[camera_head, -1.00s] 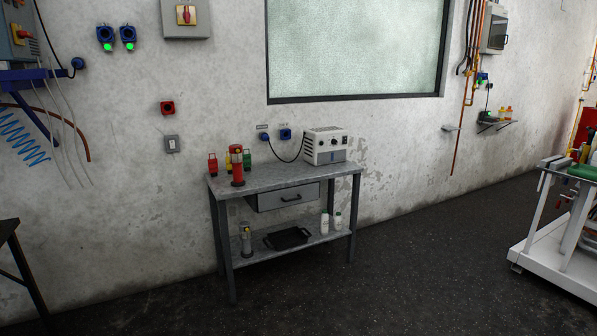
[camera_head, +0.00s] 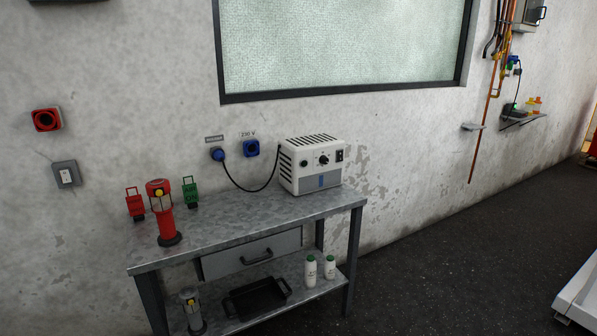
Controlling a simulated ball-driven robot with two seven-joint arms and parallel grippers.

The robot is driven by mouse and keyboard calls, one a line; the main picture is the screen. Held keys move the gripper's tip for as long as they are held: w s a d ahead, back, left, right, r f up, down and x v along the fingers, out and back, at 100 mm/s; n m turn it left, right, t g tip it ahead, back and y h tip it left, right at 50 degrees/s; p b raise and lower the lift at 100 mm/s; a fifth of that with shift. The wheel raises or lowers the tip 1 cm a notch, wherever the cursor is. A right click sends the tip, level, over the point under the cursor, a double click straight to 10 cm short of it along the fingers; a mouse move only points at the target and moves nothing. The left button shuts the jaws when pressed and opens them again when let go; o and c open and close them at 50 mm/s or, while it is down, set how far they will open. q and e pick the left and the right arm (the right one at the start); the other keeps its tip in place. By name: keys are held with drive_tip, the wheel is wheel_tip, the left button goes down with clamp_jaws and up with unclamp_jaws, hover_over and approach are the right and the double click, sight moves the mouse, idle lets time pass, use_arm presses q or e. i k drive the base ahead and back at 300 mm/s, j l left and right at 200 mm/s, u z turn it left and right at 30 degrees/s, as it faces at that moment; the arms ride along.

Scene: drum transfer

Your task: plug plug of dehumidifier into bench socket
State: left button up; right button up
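The bench (camera_head: 215,225) is a grey metal table against the wall. The dehumidifier (camera_head: 322,182), probably the white box with vents and knobs, stands on its right end. A black cable (camera_head: 245,190) runs from the box to a blue plug (camera_head: 217,154), which sits on the wall below a small label. I cannot read that label clearly. Just right of the plug is a blue wall socket (camera_head: 251,148) labelled 230 V, with no cable at it. Neither of my grippers shows in this view.
A black tray (camera_head: 257,299) and white bottles (camera_head: 311,271) are on the lower shelf.

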sight(218, 155)
drive_tip(key=i, duration=1)
drive_tip(key=i+u, duration=0.1)
drive_tip(key=i, duration=0.9)
